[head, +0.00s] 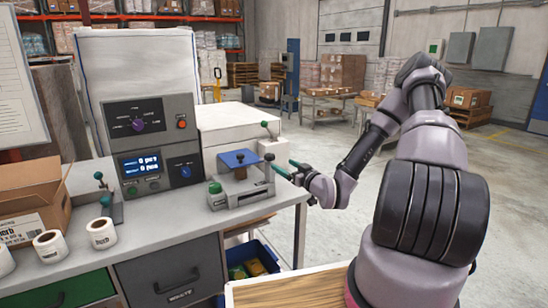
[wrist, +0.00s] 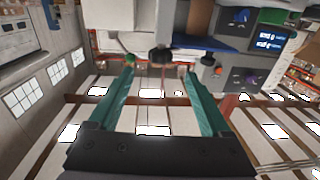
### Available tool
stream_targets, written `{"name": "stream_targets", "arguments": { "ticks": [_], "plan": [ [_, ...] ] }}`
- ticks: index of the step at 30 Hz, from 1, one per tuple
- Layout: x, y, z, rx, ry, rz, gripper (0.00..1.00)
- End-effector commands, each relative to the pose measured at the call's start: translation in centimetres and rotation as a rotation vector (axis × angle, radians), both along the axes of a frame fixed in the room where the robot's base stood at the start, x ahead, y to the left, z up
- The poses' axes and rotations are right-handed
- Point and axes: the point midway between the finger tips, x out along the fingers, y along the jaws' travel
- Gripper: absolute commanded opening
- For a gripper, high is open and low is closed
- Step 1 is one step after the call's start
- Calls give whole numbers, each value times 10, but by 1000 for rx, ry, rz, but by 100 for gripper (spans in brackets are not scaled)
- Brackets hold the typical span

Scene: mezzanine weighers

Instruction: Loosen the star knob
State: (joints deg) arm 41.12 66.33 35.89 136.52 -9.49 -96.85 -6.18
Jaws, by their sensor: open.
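The star knob appears to be the small black knob (wrist: 162,54) in the wrist view, at the edge of a grey fixture with a blue plate. In the head view a dark knob (head: 268,157) shows on the right side of this fixture (head: 232,190). My gripper (head: 281,168) reaches in from the right, level with the fixture's side. Its teal fingers are apart, and my gripper (wrist: 161,71) is empty in the wrist view. The knob lies between and slightly beyond the fingertips, with no clear contact visible. The knob's lobes are too small to make out.
A scale console (head: 150,145) with knobs and a lit display stands left of the fixture. A green-tipped lever (head: 265,125) rises behind it. Paper rolls (head: 102,233) and a cardboard box (head: 30,205) are on the bench's left. A blue bin (head: 250,262) sits below. Open floor lies right.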

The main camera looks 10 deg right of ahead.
Motion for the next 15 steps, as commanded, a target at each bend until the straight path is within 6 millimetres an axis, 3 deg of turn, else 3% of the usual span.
{"name": "stream_targets", "arguments": {
  "ticks": [15],
  "plan": [
    [81, 34, 1, -2, 0, 2, 82]
  ]
}}
